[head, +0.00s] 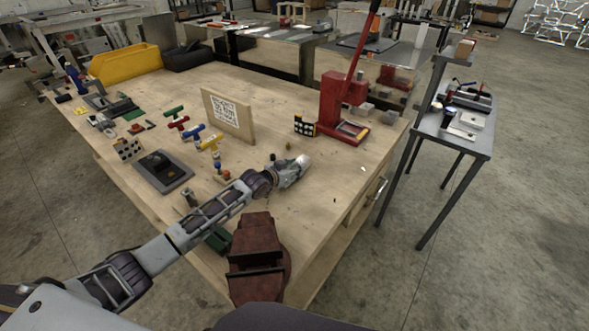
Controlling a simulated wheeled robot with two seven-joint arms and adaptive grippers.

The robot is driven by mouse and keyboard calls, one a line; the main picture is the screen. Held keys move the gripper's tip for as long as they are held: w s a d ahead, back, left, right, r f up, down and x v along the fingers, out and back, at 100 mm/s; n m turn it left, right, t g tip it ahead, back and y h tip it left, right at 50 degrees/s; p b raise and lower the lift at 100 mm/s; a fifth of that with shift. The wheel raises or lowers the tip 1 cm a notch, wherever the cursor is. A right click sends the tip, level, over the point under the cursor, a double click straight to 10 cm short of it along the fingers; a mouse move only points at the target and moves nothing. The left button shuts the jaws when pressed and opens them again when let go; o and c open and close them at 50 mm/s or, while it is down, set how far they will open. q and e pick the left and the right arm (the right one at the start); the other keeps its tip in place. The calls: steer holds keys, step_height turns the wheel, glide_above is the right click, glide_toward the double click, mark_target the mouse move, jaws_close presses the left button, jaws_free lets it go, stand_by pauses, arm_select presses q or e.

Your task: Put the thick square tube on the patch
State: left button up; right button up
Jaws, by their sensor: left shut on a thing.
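My left gripper (290,173) is low over the bare right-hand part of the wooden workbench (330,185). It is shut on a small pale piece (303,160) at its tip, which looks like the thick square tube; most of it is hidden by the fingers. I cannot tell whether the piece touches the bench top. I cannot make out the patch for certain. My right gripper is not in view.
A red arbor press (342,100) stands at the back right, with grey blocks (363,109) beside it. A wooden board with a printed sheet (229,113) stands upright mid-bench. Coloured T-handles (175,119) are left of it. A rusty vise (257,255) is at the front edge.

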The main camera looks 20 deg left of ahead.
arm_select(q)
steer(key=shift+s+f, duration=0.35)
steer(key=shift+f, duration=0.45)
steer(key=o, duration=1.1)
steer(key=shift+d+f, duration=0.1)
steer(key=shift+f, duration=0.05)
steer(key=shift+w+r, duration=0.15)
steer(key=shift+r, duration=0.35)
steer(key=shift+s+a+r, duration=0.1)
steer(key=shift+s+a, duration=0.15)
steer(key=shift+s, duration=0.1)
steer(key=v, duration=0.3)
steer(key=shift+a+r, duration=0.15)
steer(key=shift+r, duration=0.3)
steer(key=shift+v, duration=3.9)
steer(key=shift+r, duration=0.15)
